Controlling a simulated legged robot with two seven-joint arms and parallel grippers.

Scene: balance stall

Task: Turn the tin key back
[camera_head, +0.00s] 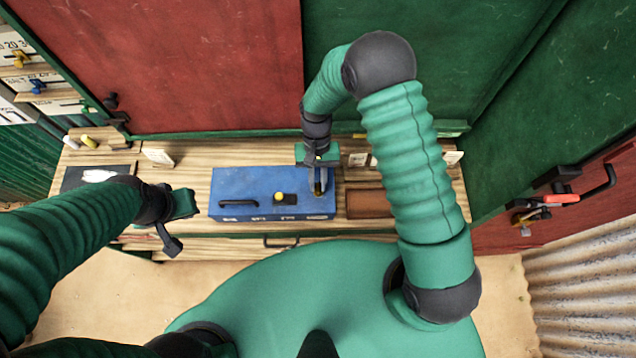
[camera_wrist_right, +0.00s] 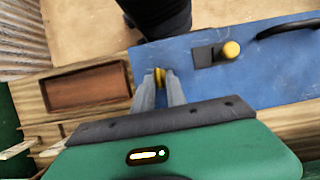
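The blue tin box (camera_head: 235,183) sits on the wooden counter, with a black handle at its left and a yellow knob (camera_head: 279,197) on a dark plate at its middle. My right gripper (camera_head: 320,188) points down at the right end of the tin. In the right wrist view its fingertips (camera_wrist_right: 160,80) lie on both sides of a small yellow key (camera_wrist_right: 159,75), seemingly closed on it. The key's lower part and any slot are hidden. My left gripper (camera_head: 180,215) hangs left of the tin, apart from it; its fingers are unclear.
A brown tray (camera_head: 365,203) lies right of the tin on the counter (camera_head: 200,165). Small white cards (camera_head: 158,157) stand along the back. A black mat (camera_head: 85,177) with a white item lies at the left. A red-handled latch (camera_head: 560,199) is on the right wall.

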